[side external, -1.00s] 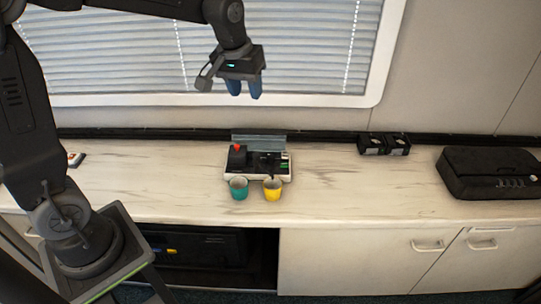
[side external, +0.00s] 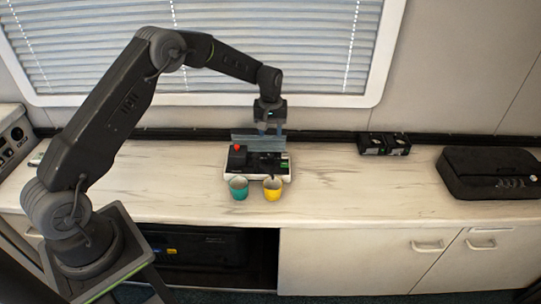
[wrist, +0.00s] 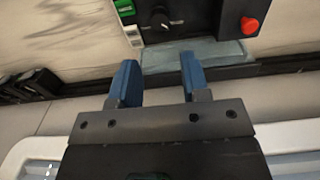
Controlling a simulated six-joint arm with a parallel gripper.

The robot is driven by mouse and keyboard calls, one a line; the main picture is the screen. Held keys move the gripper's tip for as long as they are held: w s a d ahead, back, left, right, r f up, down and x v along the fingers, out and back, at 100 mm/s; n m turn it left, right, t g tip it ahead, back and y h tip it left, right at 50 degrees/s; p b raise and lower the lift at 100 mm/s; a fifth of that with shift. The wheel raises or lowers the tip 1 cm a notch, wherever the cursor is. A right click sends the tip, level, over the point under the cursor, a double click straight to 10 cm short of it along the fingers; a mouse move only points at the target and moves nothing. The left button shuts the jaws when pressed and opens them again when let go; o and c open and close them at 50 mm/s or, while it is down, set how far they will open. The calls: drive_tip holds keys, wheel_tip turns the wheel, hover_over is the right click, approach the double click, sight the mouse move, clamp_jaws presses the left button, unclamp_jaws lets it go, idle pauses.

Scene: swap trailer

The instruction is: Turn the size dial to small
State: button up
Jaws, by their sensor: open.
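The size dial (wrist: 160,19) is a round black knob with a pale pointer mark, on the black top of the control box (side external: 236,172). In the wrist view it lies ahead of the fingers, between them sideways. Its labels are too small to read. My gripper (side external: 269,131) is above the back of the box in the side view. In the wrist view its two blue fingers (wrist: 158,80) are apart and empty, not touching the dial.
The counter between is clear.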

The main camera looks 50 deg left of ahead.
sight(271, 156)
wheel_tip(271, 156, down, 10)
drive_tip(key=shift+f, duration=0.25)
drive_tip(key=shift+c, duration=0.4)
drive_tip(key=c, duration=0.6)
drive_tip(key=shift+o, duration=0.2)
drive_tip(key=shift+m, duration=0.4)
drive_tip(key=m, duration=0.3)
drive_tip(key=shift+m, duration=0.3)
drive_tip(key=shift+r+m, duration=0.1)
drive_tip(key=shift+m, duration=1.8)
